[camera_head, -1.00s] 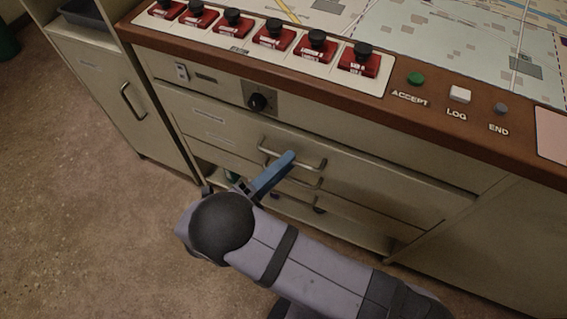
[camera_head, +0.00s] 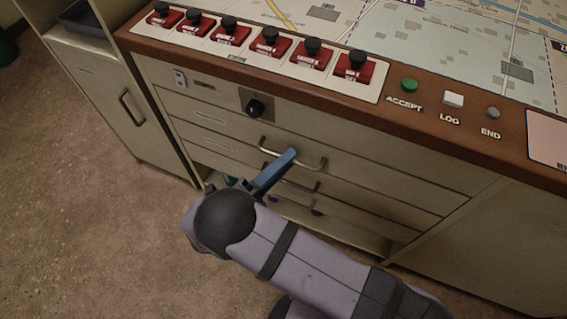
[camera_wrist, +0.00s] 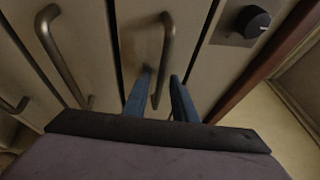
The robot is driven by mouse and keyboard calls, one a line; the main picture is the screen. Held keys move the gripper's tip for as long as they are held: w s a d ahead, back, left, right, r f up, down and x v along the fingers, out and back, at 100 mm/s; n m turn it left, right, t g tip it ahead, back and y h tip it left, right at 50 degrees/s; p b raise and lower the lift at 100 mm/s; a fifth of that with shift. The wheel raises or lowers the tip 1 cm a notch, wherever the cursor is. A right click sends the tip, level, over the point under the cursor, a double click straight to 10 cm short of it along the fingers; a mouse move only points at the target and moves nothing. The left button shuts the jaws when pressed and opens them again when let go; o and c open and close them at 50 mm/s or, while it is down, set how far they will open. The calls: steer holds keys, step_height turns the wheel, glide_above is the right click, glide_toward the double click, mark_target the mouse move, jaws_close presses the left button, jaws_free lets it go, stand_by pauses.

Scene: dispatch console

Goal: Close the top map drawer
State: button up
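The top map drawer (camera_head: 375,178) is a beige front with a curved metal bar handle (camera_head: 318,166), below the dial panel. Its front looks flush or nearly flush with the cabinet; a small remaining gap cannot be ruled out. My gripper (camera_head: 285,160) reaches up to this handle from below. In the wrist view its two blue fingers (camera_wrist: 161,76) are apart, one on each side of the top drawer's handle (camera_wrist: 168,38), with space visible between them. The fingertips are close to the drawer front; whether they touch it is unclear.
Lower drawers with similar handles (camera_wrist: 62,55) lie beneath. A black dial (camera_head: 254,108) sits above the top drawer, under the wooden console edge (camera_head: 430,128) with red switches (camera_head: 270,43) and buttons. A side cabinet (camera_head: 110,95) stands left; the floor (camera_head: 90,220) there is clear.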

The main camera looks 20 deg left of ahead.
steer(key=shift+s, duration=0.15)
steer(key=v, duration=0.7)
stand_by(0.3)
steer(key=shift+s, duration=0.1)
